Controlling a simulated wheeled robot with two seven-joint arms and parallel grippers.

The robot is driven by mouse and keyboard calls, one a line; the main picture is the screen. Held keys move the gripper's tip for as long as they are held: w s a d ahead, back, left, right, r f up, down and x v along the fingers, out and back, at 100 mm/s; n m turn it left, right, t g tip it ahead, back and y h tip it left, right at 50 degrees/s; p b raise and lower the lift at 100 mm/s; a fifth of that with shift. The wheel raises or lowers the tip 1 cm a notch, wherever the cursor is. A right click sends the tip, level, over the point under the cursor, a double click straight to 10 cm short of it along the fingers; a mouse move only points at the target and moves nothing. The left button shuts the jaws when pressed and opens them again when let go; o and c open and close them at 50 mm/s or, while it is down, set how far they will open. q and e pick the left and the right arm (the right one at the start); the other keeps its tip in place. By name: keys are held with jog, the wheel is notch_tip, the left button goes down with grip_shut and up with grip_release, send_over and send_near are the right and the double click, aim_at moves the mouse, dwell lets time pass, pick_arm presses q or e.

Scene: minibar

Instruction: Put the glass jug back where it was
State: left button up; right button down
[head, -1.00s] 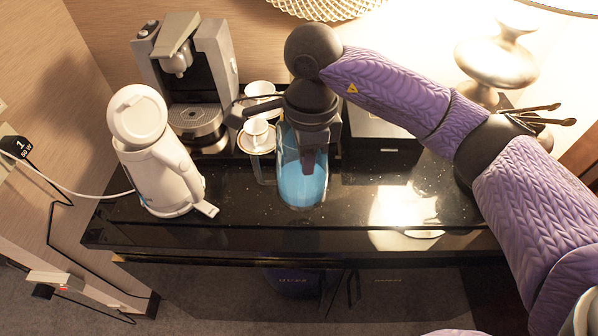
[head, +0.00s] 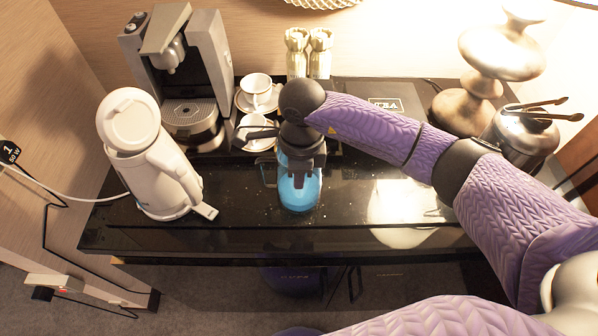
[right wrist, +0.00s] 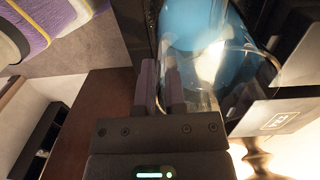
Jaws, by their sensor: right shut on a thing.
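The glass jug (head: 299,192), with blue liquid in it, is on or just above the black glossy counter near its front middle; I cannot tell whether it touches. My right gripper (head: 300,165) is over the jug in the head view and covers its upper part. In the right wrist view the gripper's fingers (right wrist: 172,85) are close together at the glass of the jug (right wrist: 245,75), with the blue liquid beyond. The right gripper is shut on the jug. My left gripper is not in view.
A white kettle (head: 150,160) stands left of the jug. A coffee machine (head: 185,75), cups on saucers (head: 256,92) and two gold-topped glasses (head: 308,50) are behind. The counter's front right (head: 350,195) is clear.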

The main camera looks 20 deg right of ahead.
jog(key=shift+f, duration=0.15)
jog(key=c, duration=0.7)
grip_release()
notch_tip(320, 180, up, 12)
jog(key=shift+d+r, duration=0.2)
jog(key=shift+r, duration=0.05)
jog(key=shift+w, duration=0.1)
